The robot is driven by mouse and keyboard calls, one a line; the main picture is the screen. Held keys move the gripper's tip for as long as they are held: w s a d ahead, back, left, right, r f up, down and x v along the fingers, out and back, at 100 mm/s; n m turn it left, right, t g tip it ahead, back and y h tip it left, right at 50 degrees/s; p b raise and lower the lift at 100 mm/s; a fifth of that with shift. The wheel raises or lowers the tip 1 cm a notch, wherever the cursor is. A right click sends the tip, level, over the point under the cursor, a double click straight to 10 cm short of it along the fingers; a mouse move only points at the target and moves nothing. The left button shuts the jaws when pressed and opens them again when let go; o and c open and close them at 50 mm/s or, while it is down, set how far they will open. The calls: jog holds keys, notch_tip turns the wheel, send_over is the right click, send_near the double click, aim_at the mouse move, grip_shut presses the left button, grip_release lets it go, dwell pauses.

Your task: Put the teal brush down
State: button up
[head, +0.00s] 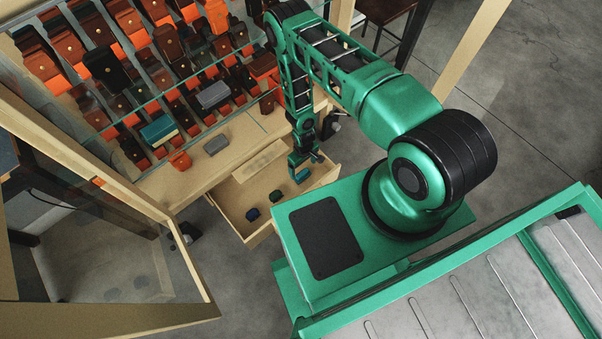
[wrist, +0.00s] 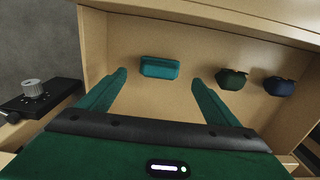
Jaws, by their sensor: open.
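The teal brush (wrist: 160,67) is a small faceted block in the open wooden drawer, and it appears to lie on the drawer floor. In the wrist view it sits between and slightly beyond the fingertips of my gripper (wrist: 159,78), with a gap on each side. The fingers are spread and hold nothing. In the head view my gripper (head: 303,163) points down into the drawer (head: 236,219), and its fingers largely cover the brush. The exact height of the fingertips above the floor is hard to tell.
A dark green block (wrist: 232,79) and a navy block (wrist: 279,86) lie in the drawer to the brush's right in the wrist view. Above the drawer is a wooden counter with a grey block (head: 215,144), below shelves of orange and dark blocks. A glass door (head: 100,235) stands open at left.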

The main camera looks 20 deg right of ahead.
aim_at(303, 173)
jog(key=shift+r, duration=2.2)
jog(key=w+d+r+m, duration=0.1)
jog(key=w+d+r, duration=0.2)
jog(key=r, duration=0.7)
jog(key=w+d+r+m+h, duration=0.1)
jog(key=w+d+r, duration=0.25)
jog(key=r, duration=0.65)
jog(key=w+d+r+m, duration=0.1)
jog(key=w+d+r, duration=0.25)
jog(key=r, duration=0.65)
jog(key=s+d+r+m, duration=0.1)
jog(key=s+d+r, duration=0.1)
jog(key=r, duration=0.4)
jog(key=s+d+r, duration=0.1)
jog(key=d+r, duration=0.2)
jog(key=r, duration=0.4)
jog(key=s+d+r+m, duration=0.3)
jog(key=s+d+r, duration=0.1)
jog(key=s+r, duration=1.1)
jog(key=s+a+r+m, duration=0.1)
jog(key=s+r, duration=0.4)
jog(key=s, duration=0.2)
jog(key=s+a+r+m+y, duration=0.1)
jog(key=s+r+m, duration=0.1)
jog(key=s+r, duration=0.3)
jog(key=s, duration=0.3)
jog(key=shift+a, duration=0.35)
jog(key=shift+s, duration=0.1)
